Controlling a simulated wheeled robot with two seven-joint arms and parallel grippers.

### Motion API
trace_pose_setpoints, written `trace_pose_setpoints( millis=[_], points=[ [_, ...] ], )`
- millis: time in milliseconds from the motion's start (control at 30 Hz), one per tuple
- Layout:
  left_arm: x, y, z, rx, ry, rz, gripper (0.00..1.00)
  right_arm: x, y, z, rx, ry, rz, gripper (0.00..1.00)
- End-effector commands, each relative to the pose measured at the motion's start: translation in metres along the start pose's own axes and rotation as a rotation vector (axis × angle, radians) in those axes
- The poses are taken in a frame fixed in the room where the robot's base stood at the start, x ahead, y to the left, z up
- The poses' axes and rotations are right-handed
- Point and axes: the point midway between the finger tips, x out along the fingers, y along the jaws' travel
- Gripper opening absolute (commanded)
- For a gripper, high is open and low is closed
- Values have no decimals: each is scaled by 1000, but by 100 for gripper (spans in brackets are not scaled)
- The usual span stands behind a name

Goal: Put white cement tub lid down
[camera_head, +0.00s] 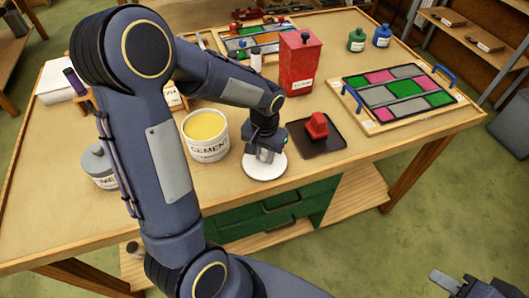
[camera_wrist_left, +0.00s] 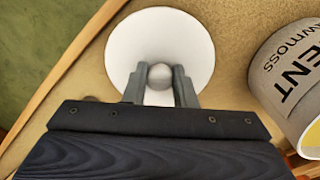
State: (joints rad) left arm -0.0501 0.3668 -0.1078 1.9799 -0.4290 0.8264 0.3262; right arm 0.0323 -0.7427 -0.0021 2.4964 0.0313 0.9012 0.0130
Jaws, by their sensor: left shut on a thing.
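The white lid (camera_head: 264,166) is a round disc at the table's front edge, just right of the cement tub (camera_head: 207,144). The tub stands open and shows yellow contents. My left gripper (camera_head: 266,152) is above the lid. In the left wrist view the gripper (camera_wrist_left: 160,85) is shut on the round knob (camera_wrist_left: 160,76) in the middle of the lid (camera_wrist_left: 183,38). The lid looks level and close to the tabletop; I cannot tell whether it touches. The tub (camera_wrist_left: 292,82) also shows at the right there. My right gripper (camera_head: 462,285) is off the table at bottom right.
A dark tray (camera_head: 318,149) with a red block (camera_head: 317,125) lies right of the lid. A red box (camera_head: 299,62) stands behind. A leaded panel (camera_head: 398,92) with blue handles lies at right. A grey lidded tub (camera_head: 100,165) stands at left, partly behind my arm.

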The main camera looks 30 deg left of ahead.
Motion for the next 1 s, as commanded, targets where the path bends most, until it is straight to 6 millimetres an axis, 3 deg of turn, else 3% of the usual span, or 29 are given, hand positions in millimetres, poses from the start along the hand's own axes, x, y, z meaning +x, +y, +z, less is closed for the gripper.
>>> trace_pose_setpoints(
  millis=[67, 100, 267, 667, 1000],
  points=[
    [4, 0, 0, 0, 0, 0, 2, 3, 2, 2, 0, 0, 0, 36],
    [3, 0, 0, 0, 0, 0, 27, 3, 1, 1, 0, 0, 0, 36],
    [3, 0, 0, 0, 0, 0, 46, 2, 1, 1, 0, 0, 0, 36],
    [-8, 0, -1, 0, 3, 1, 46, -1, 0, -1, 0, 0, 0, 36],
    [-78, 0, -1, 0, 7, 1, 46, -3, -1, -2, 0, 0, 0, 36]
  ],
)
